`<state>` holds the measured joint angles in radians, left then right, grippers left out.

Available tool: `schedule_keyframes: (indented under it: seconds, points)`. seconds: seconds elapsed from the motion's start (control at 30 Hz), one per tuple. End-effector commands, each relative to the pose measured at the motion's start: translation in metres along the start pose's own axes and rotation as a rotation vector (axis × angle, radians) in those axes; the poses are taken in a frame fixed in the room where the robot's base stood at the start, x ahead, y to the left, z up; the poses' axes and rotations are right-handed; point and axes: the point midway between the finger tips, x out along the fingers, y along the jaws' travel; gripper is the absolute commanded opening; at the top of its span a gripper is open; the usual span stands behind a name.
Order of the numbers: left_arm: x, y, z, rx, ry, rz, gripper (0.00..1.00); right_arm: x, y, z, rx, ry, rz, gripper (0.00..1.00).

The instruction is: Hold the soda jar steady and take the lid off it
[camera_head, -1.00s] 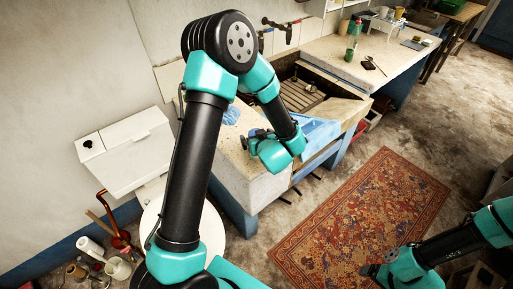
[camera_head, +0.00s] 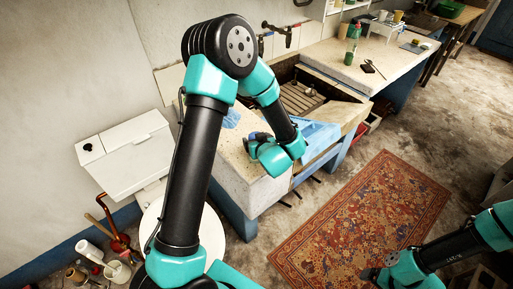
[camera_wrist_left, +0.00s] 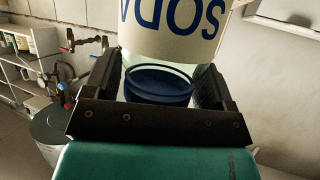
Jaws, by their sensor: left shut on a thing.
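The soda jar (camera_wrist_left: 175,35) fills the top of the left wrist view. It has a cream label with blue lettering, which shows upside down here. Below the label is a strip of clear glass, then a dark blue round part that looks like the lid (camera_wrist_left: 158,88). My left gripper (camera_wrist_left: 160,84) is shut with one dark finger on each side of this blue part. In the head view the left gripper (camera_head: 254,147) is over the trough's near end, with a bit of blue at its fingers; the jar is mostly hidden there. My right gripper (camera_head: 370,272) is low, above the rug, its fingers unclear.
A green bottle (camera_head: 352,47) stands on the far counter. A patterned rug (camera_head: 365,215) covers the floor. A white cistern (camera_head: 125,155) is at the left.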

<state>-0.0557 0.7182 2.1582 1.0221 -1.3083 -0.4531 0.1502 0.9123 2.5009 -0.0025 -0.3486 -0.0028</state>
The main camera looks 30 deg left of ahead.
Motion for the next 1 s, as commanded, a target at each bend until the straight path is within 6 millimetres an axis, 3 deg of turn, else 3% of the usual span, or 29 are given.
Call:
schedule_keyframes:
  seconds: [0.27,0.5,1.0]
  points:
    - [-0.004,0.0,-0.009,-0.002,0.002,0.001,0.28,0.0,0.0,0.0,0.0,0.0,0.0,0.88]
    - [-0.014,0.0,-0.035,-0.005,0.003,0.001,0.28,0.0,0.0,0.0,0.0,0.0,0.0,0.88]
    - [-0.124,-0.036,0.001,0.004,0.001,0.005,0.28,0.0,0.0,0.0,0.0,0.0,0.0,0.88]
